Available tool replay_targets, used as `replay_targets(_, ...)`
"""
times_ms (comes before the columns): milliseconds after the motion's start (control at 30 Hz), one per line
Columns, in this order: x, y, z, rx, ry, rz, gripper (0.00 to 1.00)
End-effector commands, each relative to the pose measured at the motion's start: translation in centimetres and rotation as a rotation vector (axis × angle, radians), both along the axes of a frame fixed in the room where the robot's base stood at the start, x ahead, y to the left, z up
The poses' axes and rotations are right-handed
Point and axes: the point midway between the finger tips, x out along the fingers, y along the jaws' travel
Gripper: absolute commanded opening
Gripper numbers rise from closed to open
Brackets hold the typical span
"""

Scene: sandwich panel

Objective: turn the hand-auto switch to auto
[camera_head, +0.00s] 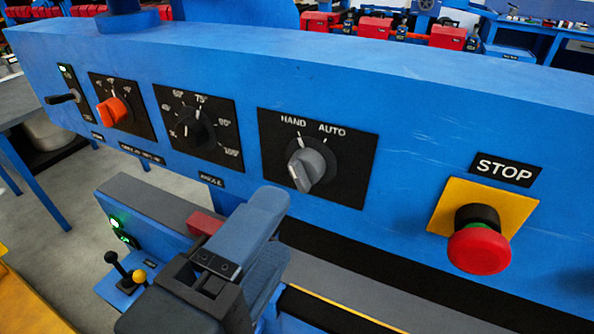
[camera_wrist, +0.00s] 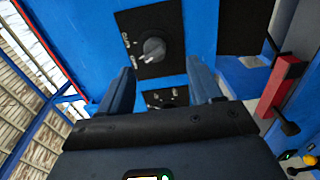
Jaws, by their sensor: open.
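The hand-auto switch (camera_head: 311,164) is a grey knob on a black plate, marked HAND at upper left and AUTO at upper right. Its raised grip appears to line up with the HAND side. The knob also shows in the wrist view (camera_wrist: 153,48), beyond my fingertips and slightly left of the middle between them. My gripper (camera_head: 278,222) is open and empty, below and left of the switch in the head view. Its two blue-grey fingers are spread apart in the wrist view (camera_wrist: 160,77). It does not appear to touch the knob.
A red STOP button (camera_head: 479,249) on a yellow plate is right of the switch. A black dial (camera_head: 200,130), an orange knob (camera_head: 113,111) and a black lever (camera_head: 62,98) are to its left. A lower box with levers (camera_head: 125,276) is at lower left.

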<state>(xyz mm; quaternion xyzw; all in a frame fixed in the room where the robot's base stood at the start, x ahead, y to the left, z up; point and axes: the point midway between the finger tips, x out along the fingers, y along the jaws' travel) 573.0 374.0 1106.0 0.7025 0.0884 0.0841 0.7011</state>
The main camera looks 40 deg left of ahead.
Motion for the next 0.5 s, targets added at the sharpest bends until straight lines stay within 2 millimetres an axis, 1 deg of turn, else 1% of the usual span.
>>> replay_targets(67,-0.4,0.5,0.7,-0.001,-0.005,-0.004,0.64)
replay_targets(167,-0.1,0.6,1.0,-0.002,-0.007,-0.011,0.64)
replay_targets(267,1.0,0.8,1.0,-0.003,-0.007,-0.012,0.64)
replay_targets(500,4.7,1.6,1.0,-0.003,-0.007,-0.012,0.64)
